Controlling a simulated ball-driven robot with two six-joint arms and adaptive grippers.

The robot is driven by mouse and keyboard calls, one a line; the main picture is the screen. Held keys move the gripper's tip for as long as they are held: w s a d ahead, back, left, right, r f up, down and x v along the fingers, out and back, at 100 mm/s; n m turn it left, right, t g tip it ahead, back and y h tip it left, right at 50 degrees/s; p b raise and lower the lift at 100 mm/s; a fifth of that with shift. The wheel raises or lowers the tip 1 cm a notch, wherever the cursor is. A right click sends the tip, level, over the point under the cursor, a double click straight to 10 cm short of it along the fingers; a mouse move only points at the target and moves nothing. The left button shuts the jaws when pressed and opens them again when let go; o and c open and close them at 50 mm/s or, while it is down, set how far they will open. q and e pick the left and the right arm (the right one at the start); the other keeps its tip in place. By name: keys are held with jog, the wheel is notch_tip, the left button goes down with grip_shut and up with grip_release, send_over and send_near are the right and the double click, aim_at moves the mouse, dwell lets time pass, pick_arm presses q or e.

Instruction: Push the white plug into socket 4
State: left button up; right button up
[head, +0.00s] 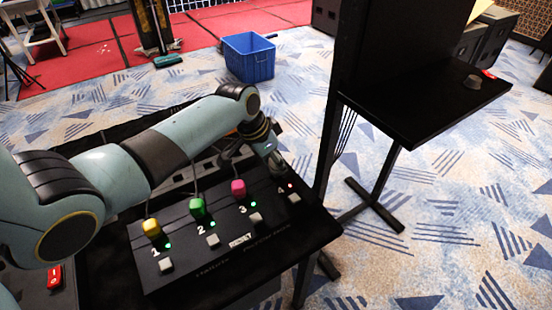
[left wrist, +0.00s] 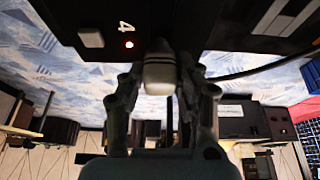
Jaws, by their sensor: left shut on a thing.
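The black socket panel (head: 215,262) lies on a dark table, with numbers 1 to 4. A yellow plug (head: 152,228), a green plug (head: 197,207) and a pink plug (head: 238,189) stand at sockets 1, 2 and 3, each by a green light. The light by number 4 (head: 290,186) is red, and it also glows red in the left wrist view (left wrist: 129,44). My left gripper (head: 273,163) is over the socket 4 area, shut on the white plug (left wrist: 158,72). The plug points at the panel; its tip and the socket are hidden, so I cannot tell if it is in.
Grey square buttons, such as the one by 4 (head: 280,197), sit along the panel's front. A black post with a shelf (head: 440,100) stands right of the table. Cables run behind the panel. A blue crate (head: 249,58) stands on the floor beyond.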

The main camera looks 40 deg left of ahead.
dwell(0.4)
pick_arm(q)
jog(key=shift+p, duration=0.45)
dwell(0.5)
jog(key=shift+f+b, duration=0.95)
jog(key=shift+f, duration=0.55)
dwell(0.3)
jog(key=o, duration=1.7)
jog(key=shift+o, duration=0.2)
jog(key=shift+r, duration=0.1)
notch_tip(320, 180, up, 7)
jog(key=p, duration=0.7)
